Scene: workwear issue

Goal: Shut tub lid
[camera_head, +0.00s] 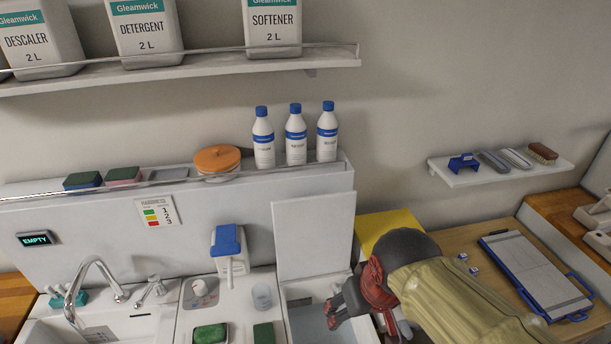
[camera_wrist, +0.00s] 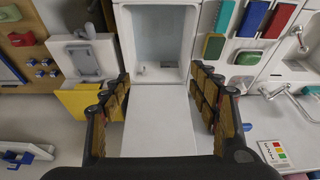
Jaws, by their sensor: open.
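The tub (camera_head: 302,322) is a white basin in the counter, partly hidden by my arm in the head view. Its inside shows clearly in the wrist view (camera_wrist: 157,42), with a small dark fitting on one wall. The lid (camera_head: 314,236) is a flat white panel standing raised at the tub's back edge. In the wrist view the lid (camera_wrist: 158,135) lies between my two rows of fingers, with a gap on each side. My gripper (camera_head: 338,312) is open and empty, over the tub in front of the lid; it also shows in the wrist view (camera_wrist: 160,95).
A yellow bin (camera_head: 385,228) is right of the lid. Bottles (camera_head: 295,135) stand on the ledge above. A blue clipboard (camera_head: 535,273) lies at right.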

